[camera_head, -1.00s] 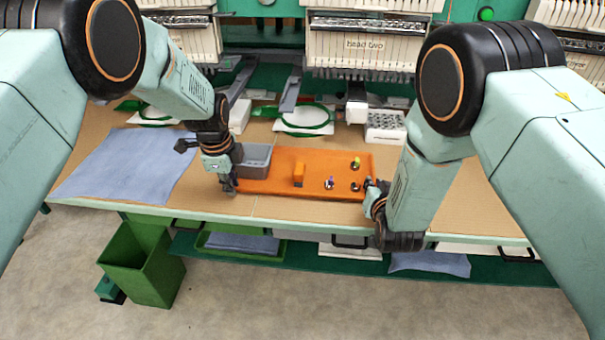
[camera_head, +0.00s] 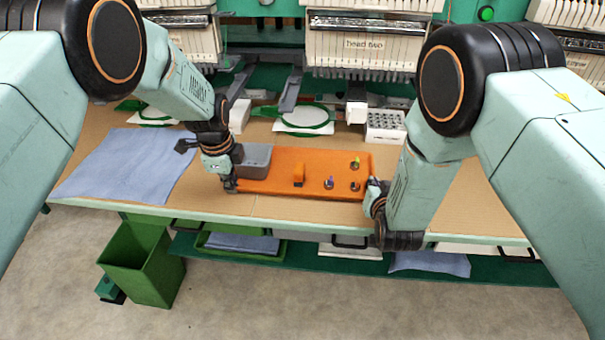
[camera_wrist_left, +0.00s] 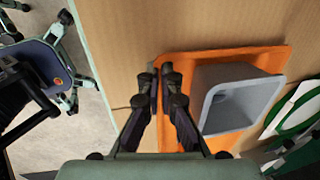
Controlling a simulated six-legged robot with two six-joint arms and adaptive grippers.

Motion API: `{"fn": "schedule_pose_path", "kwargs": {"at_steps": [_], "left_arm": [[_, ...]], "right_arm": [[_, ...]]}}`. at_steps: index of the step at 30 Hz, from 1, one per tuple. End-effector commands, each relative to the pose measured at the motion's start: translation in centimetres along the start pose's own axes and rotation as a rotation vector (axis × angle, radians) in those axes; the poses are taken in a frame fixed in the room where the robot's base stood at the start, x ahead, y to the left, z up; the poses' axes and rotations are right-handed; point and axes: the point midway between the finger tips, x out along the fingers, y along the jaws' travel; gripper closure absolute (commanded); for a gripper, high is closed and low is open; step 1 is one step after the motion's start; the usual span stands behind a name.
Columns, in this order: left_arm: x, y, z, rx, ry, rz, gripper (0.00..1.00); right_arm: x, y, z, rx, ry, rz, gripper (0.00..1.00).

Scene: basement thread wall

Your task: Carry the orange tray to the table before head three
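The orange tray (camera_head: 275,188) lies on the long tan table below the machine head marked "head two". My left gripper (camera_head: 230,185) is at the tray's left end. In the left wrist view, its fingers (camera_wrist_left: 164,82) are close together on either side of the tray's edge (camera_wrist_left: 215,56). My right gripper (camera_head: 371,184) is at the tray's right end; its fingertips are mostly hidden.
A blue cloth (camera_head: 128,165) lies left of the tray. Green hoops (camera_head: 305,119) and a white holed block (camera_head: 385,127) stand behind it. A green bin (camera_head: 142,265) stands on the floor. The tabletop in front is a narrow strip; bare table shows at the right.

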Motion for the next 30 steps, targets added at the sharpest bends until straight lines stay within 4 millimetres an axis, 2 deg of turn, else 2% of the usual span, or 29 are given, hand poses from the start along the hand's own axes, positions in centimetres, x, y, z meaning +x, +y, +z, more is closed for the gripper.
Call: {"fn": "schedule_pose_path", "kwargs": {"at_steps": [11,24,30], "left_arm": [[-0.5,0.1,0.0,0.001,0.0,0.004,1.0],[-3.9,-0.7,0.0,0.001,0.0,0.002,1.0],[-4.9,-0.8,0.0,0.001,0.0,0.002,1.0]], "right_arm": [[-0.2,-0.1,-0.5,0.0,-0.001,0.001,1.0],[-1.5,-0.7,-3.7,0.001,0.002,0.0,1.0],[-1.9,-0.9,-4.6,0.001,0.002,0.0,1.0]]}}
